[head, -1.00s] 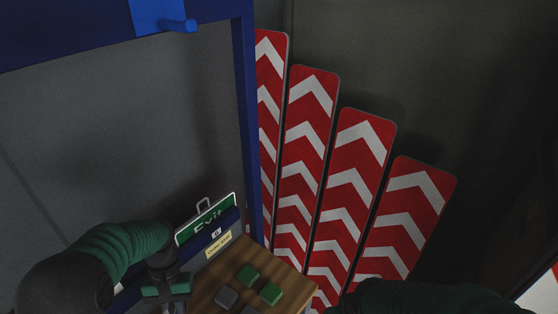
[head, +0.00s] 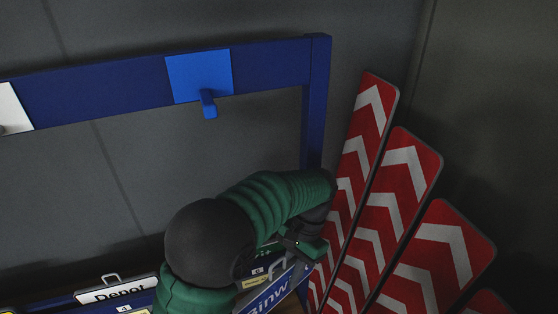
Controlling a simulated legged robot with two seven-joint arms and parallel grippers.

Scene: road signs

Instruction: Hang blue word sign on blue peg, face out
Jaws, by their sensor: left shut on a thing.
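The blue peg (head: 208,103) sticks out of a bright blue plate (head: 198,73) on the frame's top bar, and it is bare. A blue word sign (head: 268,293) with white letters, partly readable, shows at the bottom centre, tilted. My left gripper (head: 298,254) is shut on it near its upper right end, below and right of the peg. My left arm hides part of the sign, and the picture's lower edge cuts it off. My right gripper is not in view.
A dark blue frame (head: 110,87) spans the wall, with a post (head: 316,110) on the right. A white plate (head: 12,110) is at far left. A white "Depot" sign (head: 117,291) sits low in a rack. Red and white chevron boards (head: 395,190) lean right of the post.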

